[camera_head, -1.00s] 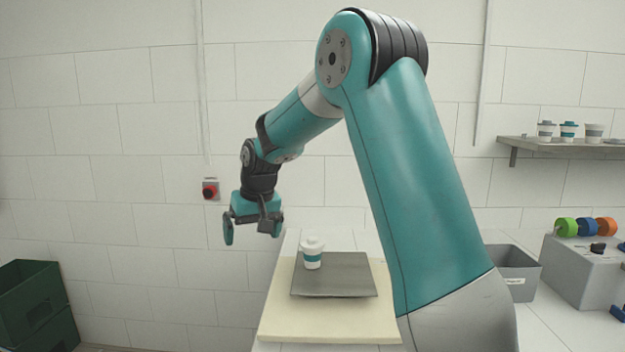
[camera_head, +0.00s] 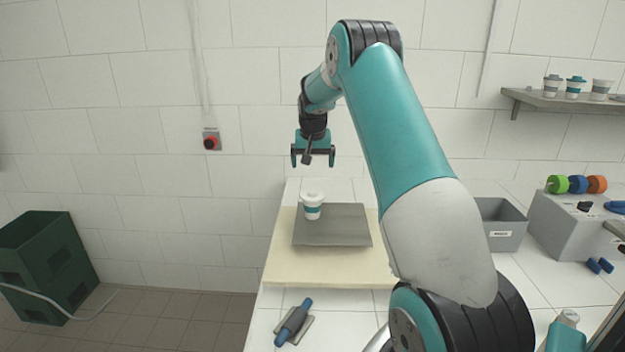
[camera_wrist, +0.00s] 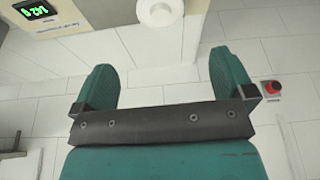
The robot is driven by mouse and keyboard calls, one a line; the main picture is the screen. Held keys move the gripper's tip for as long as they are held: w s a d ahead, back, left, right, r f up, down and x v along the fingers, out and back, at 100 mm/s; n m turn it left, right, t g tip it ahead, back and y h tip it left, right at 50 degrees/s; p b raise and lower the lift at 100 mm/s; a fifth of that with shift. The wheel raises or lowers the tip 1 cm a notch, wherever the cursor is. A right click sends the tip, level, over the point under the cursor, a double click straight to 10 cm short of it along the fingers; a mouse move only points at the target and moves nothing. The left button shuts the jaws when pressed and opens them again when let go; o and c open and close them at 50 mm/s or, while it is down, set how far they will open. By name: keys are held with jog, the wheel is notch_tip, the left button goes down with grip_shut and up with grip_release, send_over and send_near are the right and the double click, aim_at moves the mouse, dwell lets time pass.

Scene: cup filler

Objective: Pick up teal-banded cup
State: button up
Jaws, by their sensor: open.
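The teal-banded cup (camera_head: 312,206) is white with a teal band and a white lid. It stands upright at the left edge of a grey plate (camera_head: 345,238) on a cream base. In the wrist view its white round top (camera_wrist: 161,12) shows at the upper middle, beyond the fingertips. My gripper (camera_head: 313,158) hangs above the cup with clear space between them in the head view. In the wrist view its two teal fingers (camera_wrist: 163,76) are spread apart with nothing between them.
A blue-handled tool (camera_head: 294,322) lies at the near table edge. A grey bin (camera_head: 505,236) and a grey block with coloured rolls (camera_head: 577,222) stand at right. Other cups (camera_head: 575,88) sit on a wall shelf. The wrist view shows a green display (camera_wrist: 34,11).

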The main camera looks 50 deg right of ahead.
aim_at(312, 192)
jog(key=p+x, duration=0.5)
jog(key=x, duration=1.1)
jog(key=shift+f+p, duration=0.15)
jog(key=shift+p, duration=0.2)
jog(key=shift+c, duration=0.5)
jog(key=c, duration=0.8)
